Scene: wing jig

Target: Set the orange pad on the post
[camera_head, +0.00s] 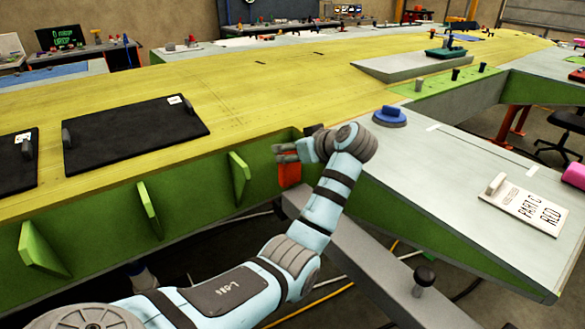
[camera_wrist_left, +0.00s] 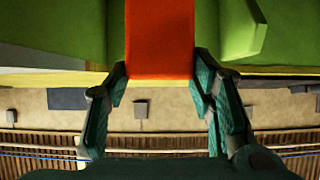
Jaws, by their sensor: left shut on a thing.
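The orange pad (camera_head: 289,174) is an upright block in front of the green side face of the wing jig. My left gripper (camera_head: 287,153) is shut on its upper end. In the left wrist view, the orange pad (camera_wrist_left: 160,38) lies between the two fingertips (camera_wrist_left: 160,82), with green panels on both sides. I cannot tell whether the pad still touches the green face. A short post with a black knob (camera_head: 424,276) stands on a grey beam (camera_head: 370,262) at lower right; I cannot tell if it is the task's post. My right gripper is not in view.
Green ribs (camera_head: 147,208) stick out of the jig's side. Black panels (camera_head: 130,135) lie on the yellow top. Cables lie on the floor.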

